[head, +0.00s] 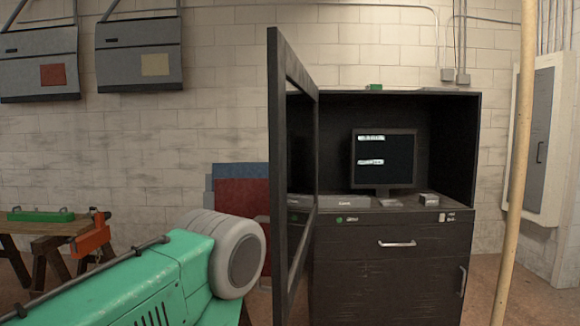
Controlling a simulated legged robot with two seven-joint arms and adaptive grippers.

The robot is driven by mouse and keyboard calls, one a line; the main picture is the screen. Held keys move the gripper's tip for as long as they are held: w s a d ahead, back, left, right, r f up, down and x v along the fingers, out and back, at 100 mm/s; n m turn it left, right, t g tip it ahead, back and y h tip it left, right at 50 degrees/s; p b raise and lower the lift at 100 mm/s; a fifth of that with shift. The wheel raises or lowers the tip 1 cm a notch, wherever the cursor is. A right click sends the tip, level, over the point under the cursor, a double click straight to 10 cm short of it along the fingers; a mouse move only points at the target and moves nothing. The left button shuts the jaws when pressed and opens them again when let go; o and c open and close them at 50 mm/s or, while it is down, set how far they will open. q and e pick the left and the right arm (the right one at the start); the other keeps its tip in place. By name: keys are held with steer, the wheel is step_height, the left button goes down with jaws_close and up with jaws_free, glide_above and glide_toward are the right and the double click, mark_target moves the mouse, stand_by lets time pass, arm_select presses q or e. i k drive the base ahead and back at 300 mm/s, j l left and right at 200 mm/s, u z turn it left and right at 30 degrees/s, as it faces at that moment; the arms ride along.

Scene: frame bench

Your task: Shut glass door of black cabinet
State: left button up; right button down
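The black cabinet (460,250) stands right of centre against the wall. Its upper compartment is uncovered, with a dark monitor (384,160) and small grey items on its shelf. The glass door (275,150) has a black frame and stands swung out toward me at the cabinet's left side. I see it nearly edge-on, with its free edge nearer to me. Below the compartment are a drawer front with a silver handle (397,244) and a lower panel with a handle at right. Neither of my grippers is in view, and no fingers show touching the door.
A pale upright pole (514,170) stands at right, in front of the wall. A grey wall box (538,140) hangs behind it. A wooden workbench (40,226) with a green tool and orange clamp (90,238) is at left. Red and blue panels (240,200) lean behind the door.

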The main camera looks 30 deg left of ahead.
mark_target(292, 95)
steer(key=k+j, duration=0.1)
steer(key=j, duration=0.55)
steer(key=k+j+z, duration=0.1)
steer(key=j, duration=0.5)
steer(key=i+j, duration=0.1)
steer(key=j, duration=1.1)
steer(key=i+z, duration=0.05)
steer(key=i, duration=0.05)
